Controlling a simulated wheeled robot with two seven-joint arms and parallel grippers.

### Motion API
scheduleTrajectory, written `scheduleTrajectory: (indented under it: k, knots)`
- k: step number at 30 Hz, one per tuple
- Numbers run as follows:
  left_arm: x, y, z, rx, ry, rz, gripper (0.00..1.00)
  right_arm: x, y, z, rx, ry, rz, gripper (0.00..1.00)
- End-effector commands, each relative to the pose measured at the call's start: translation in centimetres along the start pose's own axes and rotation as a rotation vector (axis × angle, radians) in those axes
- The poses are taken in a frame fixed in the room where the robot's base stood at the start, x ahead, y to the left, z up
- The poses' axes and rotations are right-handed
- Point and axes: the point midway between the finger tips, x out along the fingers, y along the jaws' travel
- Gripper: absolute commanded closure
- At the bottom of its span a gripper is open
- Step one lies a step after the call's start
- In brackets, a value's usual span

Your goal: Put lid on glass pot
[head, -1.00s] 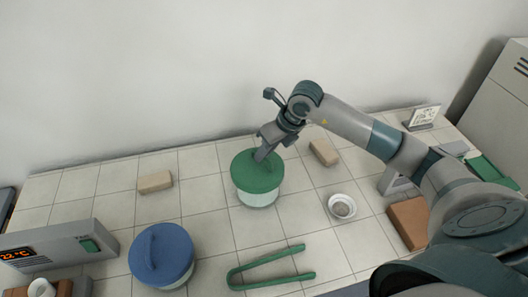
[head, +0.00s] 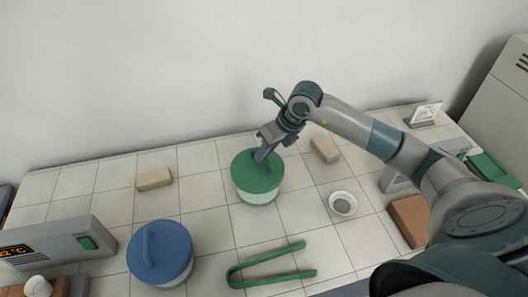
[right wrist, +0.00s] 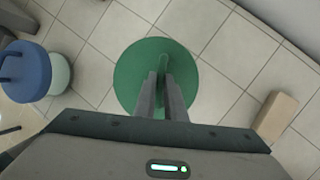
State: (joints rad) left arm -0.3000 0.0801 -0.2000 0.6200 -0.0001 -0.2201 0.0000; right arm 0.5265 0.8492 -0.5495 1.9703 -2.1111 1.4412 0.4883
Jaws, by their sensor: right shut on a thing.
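The green lid (head: 257,172) sits on top of a glass pot (head: 258,198) near the back middle of the tiled bench. The lid also shows in the right wrist view (right wrist: 134,78), where it hides the pot below it. My right gripper (head: 262,154) is shut on the raised handle of the green lid, and its fingers straddle the handle in the right wrist view (right wrist: 163,92). A blue lid (head: 160,253) with a handle covers a second pot at the front left. My left gripper is not in view.
Green tongs (head: 270,264) lie in front of the green-lidded pot. A small white dish (head: 342,203) stands to the right. Pale blocks (head: 154,180) (head: 325,149) lie on the bench. A furnace panel (head: 60,245) stands at the left, and a brown block (head: 409,220) at the right.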

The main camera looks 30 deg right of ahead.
Motion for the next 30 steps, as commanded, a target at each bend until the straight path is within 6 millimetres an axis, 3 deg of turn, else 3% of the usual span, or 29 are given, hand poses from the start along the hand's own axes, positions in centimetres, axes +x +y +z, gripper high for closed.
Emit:
scheduleTrajectory:
  k: [20,21,23,30]
  knots:
    - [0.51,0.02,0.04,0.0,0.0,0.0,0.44,0.5,-0.13,-0.2,0.0,-0.001,0.0,1.0]
    - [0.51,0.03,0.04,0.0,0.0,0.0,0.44,0.5,-0.13,-0.2,0.0,-0.001,0.0,0.83]
    - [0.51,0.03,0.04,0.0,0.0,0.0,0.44,0.5,-0.12,-0.2,0.0,-0.001,0.0,0.68]
    - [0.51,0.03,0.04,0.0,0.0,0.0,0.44,0.54,-0.13,-0.24,0.0,0.0,0.0,0.68]
